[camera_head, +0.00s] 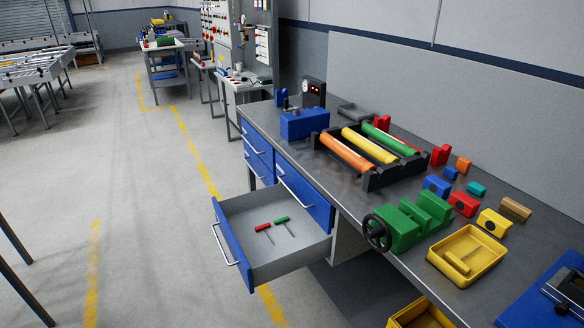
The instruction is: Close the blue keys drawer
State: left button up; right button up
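The blue keys drawer (229,240) is pulled well out of the front of the workbench. Its blue front panel with a silver bar handle (221,246) faces left, toward the aisle. Inside its grey tray lie a red-handled key (263,227) and a green-handled key (282,220), side by side. Neither of my grippers shows in this view, so nothing of mine is seen touching the drawer.
Other blue drawers (257,148) in the bench look shut. The benchtop carries a roller frame (365,179), a green vise (409,226), small coloured blocks and a yellow tray (433,263). A yellow bin (402,318) sits below. The floor (150,215) left of the drawer is clear.

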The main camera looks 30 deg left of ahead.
aim_at(259, 262)
jog(key=u, duration=1.3)
